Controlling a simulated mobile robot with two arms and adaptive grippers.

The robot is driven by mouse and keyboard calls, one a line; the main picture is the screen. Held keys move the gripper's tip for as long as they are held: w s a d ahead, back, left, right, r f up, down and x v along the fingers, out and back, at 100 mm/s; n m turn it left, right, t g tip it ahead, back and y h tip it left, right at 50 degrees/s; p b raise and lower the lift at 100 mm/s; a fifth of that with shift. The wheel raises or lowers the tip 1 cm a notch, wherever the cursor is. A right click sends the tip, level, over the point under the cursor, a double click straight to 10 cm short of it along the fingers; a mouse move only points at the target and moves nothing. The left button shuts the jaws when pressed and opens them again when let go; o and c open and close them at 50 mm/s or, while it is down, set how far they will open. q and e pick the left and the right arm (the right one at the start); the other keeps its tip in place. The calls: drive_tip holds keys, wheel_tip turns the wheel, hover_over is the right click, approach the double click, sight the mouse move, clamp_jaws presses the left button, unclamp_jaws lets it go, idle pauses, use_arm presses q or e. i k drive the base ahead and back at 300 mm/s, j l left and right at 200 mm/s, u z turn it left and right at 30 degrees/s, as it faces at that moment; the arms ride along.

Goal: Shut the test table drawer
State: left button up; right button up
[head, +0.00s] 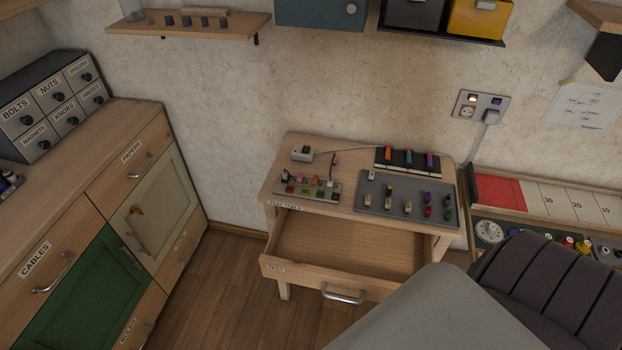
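The test table (266,190) stands against the wall in the middle of the head view. Its drawer (300,276) is pulled well out toward me and looks empty inside. The drawer front has a metal bar handle (343,294) near its middle and a small label at its left. The right end of the drawer front is hidden behind a large grey part in the foreground. Neither of my grippers shows in this view.
Panels with switches (307,191) and small coloured parts (447,212) sit on the table top. A wooden cabinet (110,165) stands at the left. A tray of parts (545,235) is at the right. Wooden floor (225,275) is clear left of the table.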

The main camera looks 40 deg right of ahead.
sight(362, 260)
drive_tip(key=k+l+z, duration=0.1)
drive_tip(key=z, duration=0.3)
drive_tip(key=l+z, duration=0.1)
drive_tip(key=z, duration=0.25)
drive_tip(key=k+l+z, duration=0.1)
drive_tip(key=z, duration=0.3)
